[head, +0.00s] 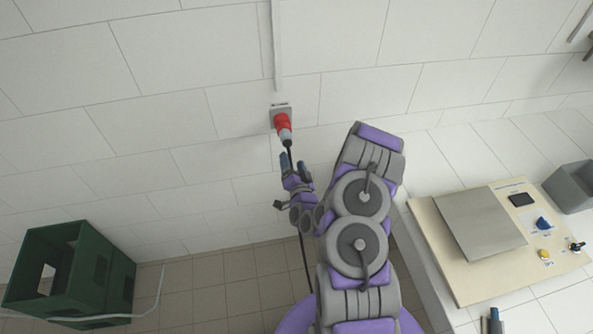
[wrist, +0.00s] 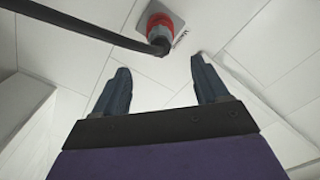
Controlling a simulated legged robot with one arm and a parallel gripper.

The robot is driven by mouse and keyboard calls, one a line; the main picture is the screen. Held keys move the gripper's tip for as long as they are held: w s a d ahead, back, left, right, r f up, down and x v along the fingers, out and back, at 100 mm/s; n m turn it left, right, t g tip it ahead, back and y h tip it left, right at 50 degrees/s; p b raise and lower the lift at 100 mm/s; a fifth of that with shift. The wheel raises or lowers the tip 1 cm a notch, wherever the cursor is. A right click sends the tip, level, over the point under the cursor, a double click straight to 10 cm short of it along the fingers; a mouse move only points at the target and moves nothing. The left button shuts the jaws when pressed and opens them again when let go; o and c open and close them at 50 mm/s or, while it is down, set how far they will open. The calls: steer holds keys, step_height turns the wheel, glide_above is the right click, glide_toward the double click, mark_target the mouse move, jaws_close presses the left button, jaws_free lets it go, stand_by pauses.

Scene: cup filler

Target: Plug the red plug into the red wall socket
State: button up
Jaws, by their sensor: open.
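In the wrist view the red plug (wrist: 158,24) is at the top against the socket plate (wrist: 177,17), and I cannot tell plug from socket there. My gripper (head: 293,164) is open and empty, just below the plug and apart from it. Its two fingers (wrist: 158,88) stand wide apart with only wall between them. The black cable (wrist: 85,27) passes above the fingertips.
A green crate (head: 70,275) stands on the floor at the lower left. A counter at the right holds a beige board (head: 440,245) with a grey plate (head: 480,226) and small items. A grey bin (head: 570,187) stands at the far right. The wall around the socket is clear.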

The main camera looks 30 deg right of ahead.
steer(key=shift+p+v, duration=1.8)
steer(key=shift+v, duration=1.1)
steer(key=w+a+n+g+y+b, duration=0.2)
steer(key=a+n+g+y+b, duration=0.55)
steer(key=a+n, duration=0.5)
steer(key=s+r+g+b, duration=0.2)
steer(key=s+r+g, duration=0.2)
steer(key=s, duration=0.8)
steer(key=s+a+r+g+h+b, duration=0.1)
steer(key=s+r, duration=0.4)
steer(key=s, duration=0.7)
steer(key=s+a+r+g+h+b, duration=0.1)
steer(key=s+r+g+b, duration=0.3)
steer(key=s, duration=0.8)
steer(key=g, duration=0.2)
steer(key=shift+s+a+r+g, duration=0.2)
steer(key=shift+r+g, duration=0.15)
